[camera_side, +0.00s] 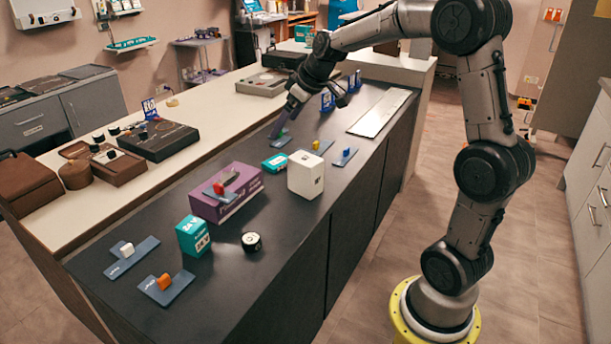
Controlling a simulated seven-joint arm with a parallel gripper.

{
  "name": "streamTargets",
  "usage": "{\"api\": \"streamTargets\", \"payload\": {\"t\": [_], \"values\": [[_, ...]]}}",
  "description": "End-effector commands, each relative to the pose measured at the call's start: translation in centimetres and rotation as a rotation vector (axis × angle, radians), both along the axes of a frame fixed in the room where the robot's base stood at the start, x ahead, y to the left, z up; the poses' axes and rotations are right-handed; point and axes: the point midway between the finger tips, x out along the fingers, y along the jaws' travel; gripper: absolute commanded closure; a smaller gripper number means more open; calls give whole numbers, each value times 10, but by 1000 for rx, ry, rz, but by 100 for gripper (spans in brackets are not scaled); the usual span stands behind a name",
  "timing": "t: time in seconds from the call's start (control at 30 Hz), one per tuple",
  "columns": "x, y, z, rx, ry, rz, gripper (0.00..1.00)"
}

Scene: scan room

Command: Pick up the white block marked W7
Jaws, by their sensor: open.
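A small white block (126,249) sits on a blue-grey plate (118,262) at the near left end of the dark counter. The plate has a printed label, but I cannot read W7 on the block or plate. A much larger white box (306,176) with small dark marks stands mid-counter; its marks are also too small to read. My gripper (280,128) is open at the far part of the counter, pointing down close to a small green block (283,132) on a plate. It is well away from the small white block; whether it touches the green one is unclear.
An orange block (164,281) on its plate is near the white one. A teal box (193,236), a black-and-white round object (251,242) and a purple box (225,193) topped by a red block (218,188) stand between. Yellow (315,145) and blue (345,152) blocks are farther back.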

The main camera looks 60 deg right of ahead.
Motion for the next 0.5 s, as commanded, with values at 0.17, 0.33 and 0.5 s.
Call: {"api": "streamTargets", "payload": {"t": [0.17,0.33,0.5], "values": [[3,-77,-70,69,84,-142,0],[-16,-108,-110,114,146,-215,0],[-14,-113,-124,117,149,-226,0]]}}
